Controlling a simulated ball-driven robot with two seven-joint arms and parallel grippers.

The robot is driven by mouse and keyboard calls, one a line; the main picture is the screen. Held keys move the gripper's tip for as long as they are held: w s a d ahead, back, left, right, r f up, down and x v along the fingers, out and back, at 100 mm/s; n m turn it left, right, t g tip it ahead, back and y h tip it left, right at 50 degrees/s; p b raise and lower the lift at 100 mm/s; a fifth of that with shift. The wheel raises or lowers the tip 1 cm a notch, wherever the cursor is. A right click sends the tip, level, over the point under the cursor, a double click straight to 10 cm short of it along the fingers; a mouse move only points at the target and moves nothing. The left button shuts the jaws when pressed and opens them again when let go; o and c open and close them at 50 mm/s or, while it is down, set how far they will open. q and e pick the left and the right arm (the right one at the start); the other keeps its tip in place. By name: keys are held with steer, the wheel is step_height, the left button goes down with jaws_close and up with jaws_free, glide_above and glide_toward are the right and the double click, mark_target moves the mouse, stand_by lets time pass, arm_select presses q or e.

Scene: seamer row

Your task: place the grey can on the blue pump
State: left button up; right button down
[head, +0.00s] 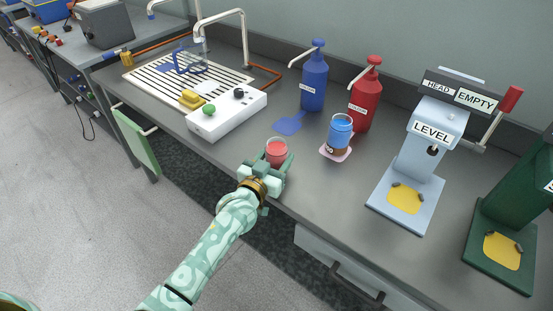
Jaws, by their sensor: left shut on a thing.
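My left gripper (272,165) is shut on a small can (277,151) at the front edge of the bench. The can shows a red top or contents and a pale rim; the gripper hides much of its side, so I cannot confirm that it is grey. The blue pump (314,83) is a bottle with a white spout, upright behind the can and to its right. A flat blue patch (289,123) lies in front of it, beyond the can. My right gripper is not in view.
A red pump (364,97) stands right of the blue one. A blue-and-brown can (340,132) stands on a pink patch (336,153). A white control box (227,116) is at left. A pale-blue machine marked LEVEL (409,185) and a green machine (513,215) stand at right.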

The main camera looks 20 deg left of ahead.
arm_select(q)
steer(key=shift+f, duration=0.1)
steer(key=o, duration=1.2)
